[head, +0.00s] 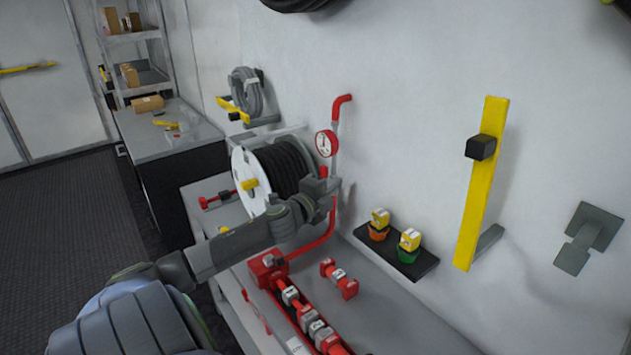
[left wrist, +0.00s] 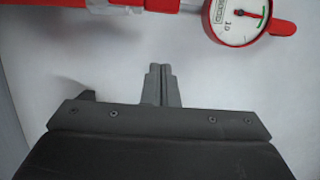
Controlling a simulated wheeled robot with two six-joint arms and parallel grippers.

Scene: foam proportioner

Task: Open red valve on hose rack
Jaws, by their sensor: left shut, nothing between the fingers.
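The hose rack is a white reel (head: 240,165) wound with black hose, standing on the bench against the wall. A red pipe (head: 333,222) with a round gauge (head: 326,143) rises beside it. A small red part (head: 323,171), perhaps the valve, shows just above my left gripper (head: 331,189) and is mostly hidden. In the left wrist view, my left gripper (left wrist: 162,84) is shut and empty. A red fitting (left wrist: 150,5) on the pipe lies ahead of the fingertips, apart from them, with the gauge (left wrist: 237,18) to its right. My right gripper is not in view.
Red and grey fittings (head: 290,294) lie on the bench front. A black shelf (head: 415,266) with two small yellow-topped items and a yellow bar (head: 480,185) are on the wall to the right. A grey coiled hose (head: 246,93) hangs behind the reel.

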